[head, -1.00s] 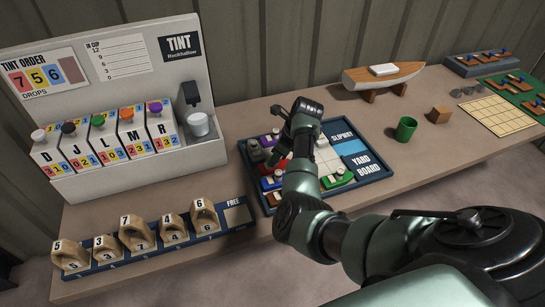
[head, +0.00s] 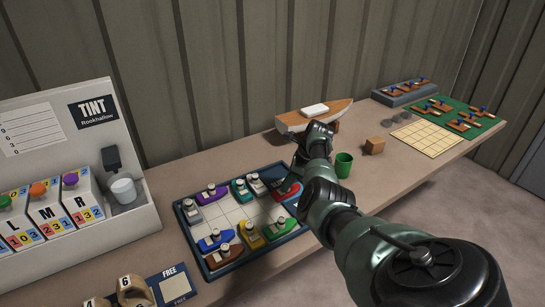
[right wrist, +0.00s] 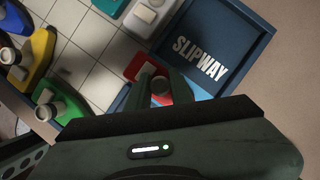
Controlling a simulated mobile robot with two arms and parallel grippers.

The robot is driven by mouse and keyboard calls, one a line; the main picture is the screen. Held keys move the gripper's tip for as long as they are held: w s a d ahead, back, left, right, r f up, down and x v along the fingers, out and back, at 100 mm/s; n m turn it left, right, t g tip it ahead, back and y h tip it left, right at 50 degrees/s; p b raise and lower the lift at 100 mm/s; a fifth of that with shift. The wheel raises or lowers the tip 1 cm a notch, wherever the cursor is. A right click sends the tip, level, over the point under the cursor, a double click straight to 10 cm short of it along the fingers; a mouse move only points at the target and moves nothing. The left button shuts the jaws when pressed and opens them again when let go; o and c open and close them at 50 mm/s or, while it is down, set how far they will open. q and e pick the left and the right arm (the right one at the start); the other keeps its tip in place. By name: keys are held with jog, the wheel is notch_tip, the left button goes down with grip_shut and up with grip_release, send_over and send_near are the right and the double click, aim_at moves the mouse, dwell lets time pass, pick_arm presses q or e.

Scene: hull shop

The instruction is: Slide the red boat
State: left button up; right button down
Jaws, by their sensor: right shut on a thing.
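The red boat (head: 287,194) lies at the right end of the yard board (head: 272,246) in the head view, partly hidden by my right gripper (head: 291,183). In the right wrist view the red boat (right wrist: 181,84) is beside the dark blue panel marked SLIPWAY (right wrist: 202,58), with light blue surface next to it. My right gripper (right wrist: 160,86) is shut on the boat's round funnel, a finger on each side. My left gripper is not in view.
A green boat (head: 280,229), yellow boat (head: 250,238) and teal boat (head: 240,190) are among several others on the board. A green cup (head: 344,165), wooden cube (head: 374,146) and model boat (head: 312,117) stand beyond my right arm. White grid squares in the board's middle are bare.

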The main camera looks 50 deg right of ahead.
jog(key=shift+s+d+b, duration=0.25)
jog(key=shift+d+b, duration=0.05)
jog(key=shift+d, duration=0.6)
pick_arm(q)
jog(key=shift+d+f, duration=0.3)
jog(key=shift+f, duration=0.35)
pick_arm(e)
jog(key=shift+d+r, duration=0.1)
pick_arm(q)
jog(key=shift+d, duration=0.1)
pick_arm(e)
jog(key=c, duration=1.4)
grip_release()
jog(key=shift+d, duration=0.1)
jog(key=shift+o, duration=0.7)
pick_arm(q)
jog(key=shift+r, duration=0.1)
pick_arm(e)
jog(key=v, duration=0.7)
jog(key=shift+s+r, duration=0.2)
jog(key=shift+r, duration=0.1)
jog(key=shift+d, duration=0.15)
